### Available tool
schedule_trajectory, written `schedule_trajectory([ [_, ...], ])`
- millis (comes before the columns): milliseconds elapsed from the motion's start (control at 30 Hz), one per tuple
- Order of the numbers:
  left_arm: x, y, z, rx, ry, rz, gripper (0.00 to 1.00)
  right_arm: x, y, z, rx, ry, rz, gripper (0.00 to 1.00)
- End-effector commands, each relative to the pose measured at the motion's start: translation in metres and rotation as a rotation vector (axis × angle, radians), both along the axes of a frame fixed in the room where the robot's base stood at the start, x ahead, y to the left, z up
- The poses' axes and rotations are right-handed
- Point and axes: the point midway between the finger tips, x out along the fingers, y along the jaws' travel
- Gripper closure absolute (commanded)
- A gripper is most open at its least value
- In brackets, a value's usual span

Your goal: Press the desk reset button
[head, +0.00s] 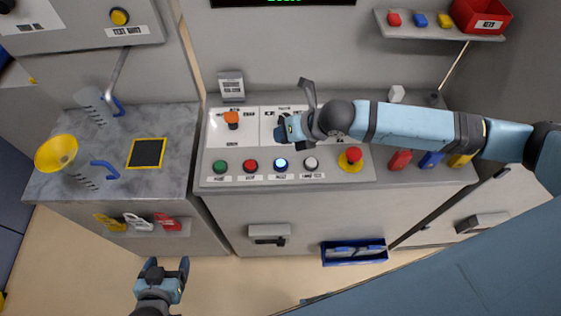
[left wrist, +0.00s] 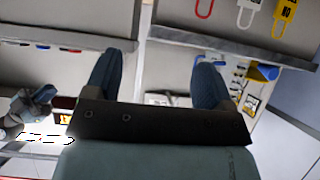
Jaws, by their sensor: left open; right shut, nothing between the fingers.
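A row of round buttons runs along the front of the desk panel: green (head: 220,166), red (head: 251,166), blue (head: 281,165) and white (head: 310,163). The blue one is lit bright; the labels below them are too small to read surely. My right gripper (head: 281,130) is shut and empty over the panel, just behind the blue button in the picture and apart from it. The arm hides part of the panel's upper controls. My left gripper (head: 167,266) is open and empty, low in front of the cabinets; its spread fingers show in the left wrist view (left wrist: 155,68).
Red (head: 399,160) and blue (head: 431,159) blocks stand further right. Floor around my left gripper is clear.

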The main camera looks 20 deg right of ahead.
Motion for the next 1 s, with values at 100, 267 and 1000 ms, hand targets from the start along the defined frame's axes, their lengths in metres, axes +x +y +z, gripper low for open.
schedule_trajectory([
  [100, 0.0, -0.001, -0.013, -0.003, 0.003, -0.001, 0.24, 0.0, 0.0, -0.014, 0.0, 0.001, 0.0, 1.0],
  [267, -0.001, -0.005, -0.034, -0.007, 0.009, -0.008, 0.24, -0.001, 0.0, -0.036, 0.0, 0.001, 0.0, 1.0],
  [1000, 0.003, -0.007, -0.063, -0.009, -0.001, -0.017, 0.24, 0.0, 0.0, -0.084, 0.0, 0.001, -0.001, 1.0],
])
